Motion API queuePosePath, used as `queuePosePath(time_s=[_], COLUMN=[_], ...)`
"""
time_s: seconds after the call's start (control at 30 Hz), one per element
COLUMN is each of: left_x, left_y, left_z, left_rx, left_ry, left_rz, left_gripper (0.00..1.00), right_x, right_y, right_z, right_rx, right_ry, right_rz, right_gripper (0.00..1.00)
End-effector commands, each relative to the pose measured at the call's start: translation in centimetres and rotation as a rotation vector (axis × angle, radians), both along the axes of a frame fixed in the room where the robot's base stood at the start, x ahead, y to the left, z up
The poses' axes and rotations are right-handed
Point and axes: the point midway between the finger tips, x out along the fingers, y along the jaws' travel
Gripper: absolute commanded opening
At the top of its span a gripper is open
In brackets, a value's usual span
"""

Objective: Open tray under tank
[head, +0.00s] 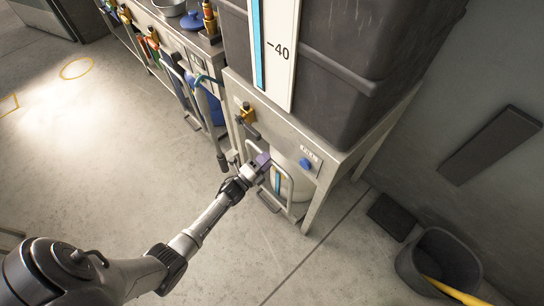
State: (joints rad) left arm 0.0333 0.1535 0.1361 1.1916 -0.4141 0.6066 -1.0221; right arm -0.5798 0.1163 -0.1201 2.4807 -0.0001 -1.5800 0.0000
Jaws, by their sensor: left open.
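The large dark grey tank (350,65) sits on a metal stand (325,178), with a white level scale marked 40 on its front. Under the tank, a pale rounded container (299,184) shows in the stand's opening. A metal loop handle (290,186) stands upright in front of it. I cannot tell clearly which part is the tray. My left gripper (262,163) is open at the upper left of this handle. Its fingers overlap the handle in the picture, and contact is unclear. My right gripper is not in view.
A small label and blue button (305,163) are on the stand's front. A brass valve (247,113) is at its left. A workbench with hoses (210,95) runs to the upper left. A dark bin (447,262) stands lower right. The floor before the stand is clear.

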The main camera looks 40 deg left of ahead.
Motion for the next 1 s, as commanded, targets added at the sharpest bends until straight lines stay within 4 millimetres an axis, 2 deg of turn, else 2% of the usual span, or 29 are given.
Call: queuePosePath(time_s=[0.1, 0.3, 0.7, 1.0], left_x=[1.5, 2.8, 3.2, 3.2], left_y=[-0.1, -0.3, -0.4, -0.4], left_z=[0.1, 0.5, 0.6, 0.6], left_rx=[0.001, 0.001, 0.000, 0.000], left_ry=[-0.001, 0.001, 0.001, 0.001], left_rz=[0.000, 0.001, 0.001, 0.001], left_gripper=[0.44, 0.44, 0.44, 0.15], right_x=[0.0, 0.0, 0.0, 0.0], right_y=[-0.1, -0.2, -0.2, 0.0], right_z=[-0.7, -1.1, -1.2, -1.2], right_rx=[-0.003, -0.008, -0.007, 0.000], right_ry=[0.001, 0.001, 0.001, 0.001], right_rz=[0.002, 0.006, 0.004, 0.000], right_gripper=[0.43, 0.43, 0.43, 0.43])
